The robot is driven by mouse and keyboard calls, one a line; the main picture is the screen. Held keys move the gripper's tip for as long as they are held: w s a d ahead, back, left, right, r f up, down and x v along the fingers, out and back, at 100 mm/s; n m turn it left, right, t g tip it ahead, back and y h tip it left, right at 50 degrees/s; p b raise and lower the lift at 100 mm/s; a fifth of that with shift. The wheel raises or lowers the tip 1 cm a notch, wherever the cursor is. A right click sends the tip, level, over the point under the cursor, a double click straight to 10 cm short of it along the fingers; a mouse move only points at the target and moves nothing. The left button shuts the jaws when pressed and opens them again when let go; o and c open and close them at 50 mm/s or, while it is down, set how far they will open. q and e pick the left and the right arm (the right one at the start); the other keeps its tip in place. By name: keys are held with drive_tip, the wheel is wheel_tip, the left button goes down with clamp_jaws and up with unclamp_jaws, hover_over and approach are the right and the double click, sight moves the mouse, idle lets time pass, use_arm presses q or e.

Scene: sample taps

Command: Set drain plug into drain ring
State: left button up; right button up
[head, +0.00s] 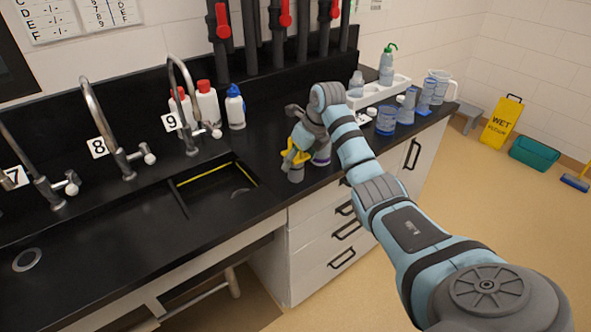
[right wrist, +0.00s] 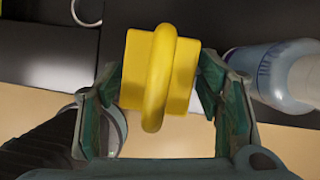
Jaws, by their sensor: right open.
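A yellow block with a rounded yellow bar across it, which looks like the drain plug (right wrist: 180,75), is between the fingers of my right gripper (right wrist: 160,100) in the right wrist view. The fingers are open, one on each side of it. In the head view the yellow piece (head: 293,154) and my right gripper (head: 295,168) are over the counter, right of the sink basin. A grey ring (right wrist: 86,12), perhaps the drain ring, is cut off at the wrist view's top edge. A round drain (head: 240,192) shows partly in the basin. My left gripper is out of view.
A bottle (right wrist: 285,75) is close to the right finger. The black counter (head: 260,150) carries red-capped bottles (head: 207,104), a blue-capped bottle (head: 235,107), taps and, at the right, a white rack (head: 375,92) and blue beakers (head: 386,121). Another ring (head: 27,260) is at far left.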

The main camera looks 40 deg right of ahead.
drive_tip(key=x, duration=0.2)
drive_tip(key=shift+w+f, duration=0.15)
drive_tip(key=shift+f, duration=0.05)
drive_tip(key=shift+r, duration=0.1)
drive_tip(key=c, duration=1.4)
